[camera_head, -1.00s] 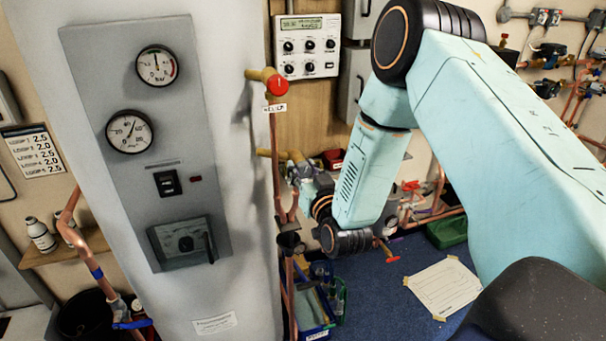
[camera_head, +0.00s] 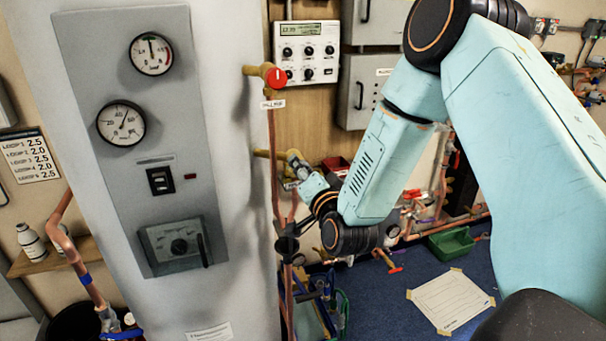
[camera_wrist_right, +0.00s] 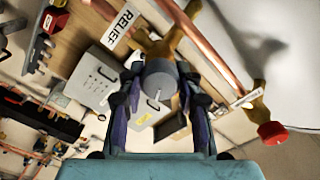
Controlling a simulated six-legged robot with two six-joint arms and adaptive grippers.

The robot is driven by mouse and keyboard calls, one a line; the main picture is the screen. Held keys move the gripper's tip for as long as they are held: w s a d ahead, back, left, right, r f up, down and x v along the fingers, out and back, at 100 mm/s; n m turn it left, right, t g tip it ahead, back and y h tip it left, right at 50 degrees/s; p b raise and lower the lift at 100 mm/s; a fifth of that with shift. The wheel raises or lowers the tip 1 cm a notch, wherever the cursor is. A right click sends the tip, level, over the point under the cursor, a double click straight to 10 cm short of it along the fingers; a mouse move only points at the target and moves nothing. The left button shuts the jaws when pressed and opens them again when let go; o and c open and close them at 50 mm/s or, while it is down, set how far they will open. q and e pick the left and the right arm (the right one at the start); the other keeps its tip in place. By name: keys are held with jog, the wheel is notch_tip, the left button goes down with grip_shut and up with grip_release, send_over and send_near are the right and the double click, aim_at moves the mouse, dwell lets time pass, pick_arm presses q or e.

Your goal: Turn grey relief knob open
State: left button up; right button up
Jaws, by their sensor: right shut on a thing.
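The grey relief knob (camera_wrist_right: 160,83) sits on a brass valve body (camera_wrist_right: 158,45) on the copper pipe, beside a white RELIEF label (camera_wrist_right: 120,27) in the right wrist view. My right gripper (camera_wrist_right: 162,90) has its two dark fingers on either side of the knob and is shut on it. In the head view this gripper (camera_head: 298,168) is at the lower brass valve (camera_head: 266,154), right of the white cylinder; its fingers are small there. A pale mark shows on the knob's face. My left gripper is out of view.
A red knob (camera_head: 275,78) on another brass valve is above on the same pipe; it shows in the wrist view (camera_wrist_right: 272,133). The white cylinder (camera_head: 240,200) with a gauge panel (camera_head: 135,110) stands close on the left. A control box (camera_head: 307,52) hangs behind.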

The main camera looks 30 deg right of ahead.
jog(key=shift+f, duration=0.1)
dwell(0.5)
jog(key=o, duration=1.2)
jog(key=shift+c, duration=0.2)
jog(key=v, duration=1.2)
